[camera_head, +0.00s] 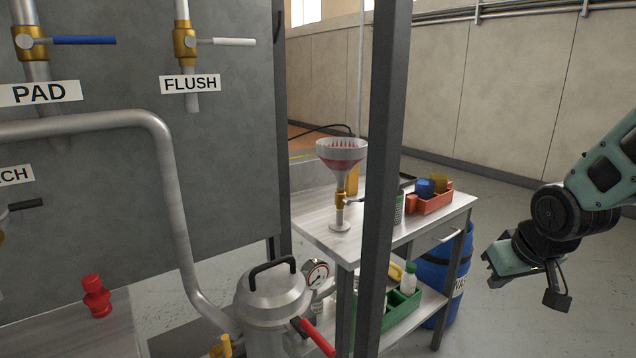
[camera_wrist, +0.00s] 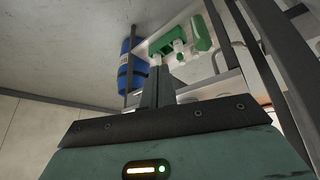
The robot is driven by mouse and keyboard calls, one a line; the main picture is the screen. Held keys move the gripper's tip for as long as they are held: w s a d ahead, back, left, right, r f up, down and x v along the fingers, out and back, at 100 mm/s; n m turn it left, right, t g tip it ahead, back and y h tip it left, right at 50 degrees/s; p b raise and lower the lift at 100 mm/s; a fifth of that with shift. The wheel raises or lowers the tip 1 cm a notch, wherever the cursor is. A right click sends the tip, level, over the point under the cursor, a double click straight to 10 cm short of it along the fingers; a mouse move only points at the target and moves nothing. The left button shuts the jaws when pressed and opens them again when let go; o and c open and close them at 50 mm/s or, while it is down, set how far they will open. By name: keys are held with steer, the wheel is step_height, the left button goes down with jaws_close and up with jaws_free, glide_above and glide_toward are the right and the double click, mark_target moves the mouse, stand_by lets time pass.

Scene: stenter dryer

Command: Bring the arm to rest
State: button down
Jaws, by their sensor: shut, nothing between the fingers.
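My arm reaches in from the right edge of the head view, bent down at the wrist. My gripper (camera_head: 490,268) hangs in free air over the grey floor, to the right of the steel table and the blue barrel. In the wrist view its fingers (camera_wrist: 160,82) stand together, shut, with nothing between them. The gripper touches nothing that I can see.
The steel table (camera_head: 375,242) carries a funnel (camera_head: 341,150) and a red tray (camera_head: 432,204). A green crate (camera_head: 403,312) sits on its lower shelf. The blue barrel (camera_head: 440,275) stands beside it. A dark post (camera_head: 385,130) rises in front. The right-hand floor is clear.

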steer(key=s+a+m+g, duration=0.1)
steer(key=s+g, duration=0.2)
steer(key=s, duration=0.9)
steer(key=s+a+r+n+g+p, duration=0.1)
steer(key=s+a+r+n, duration=0.1)
steer(key=s+a, duration=0.4)
steer(key=s+a+r+n+g+p, duration=0.1)
steer(key=s+a+n, duration=0.4)
steer(key=a, duration=0.6)
steer(key=shift+s+a+r+g+y+p, duration=0.25)
steer(key=shift+s+r+p, duration=0.2)
steer(key=shift+s, duration=0.25)
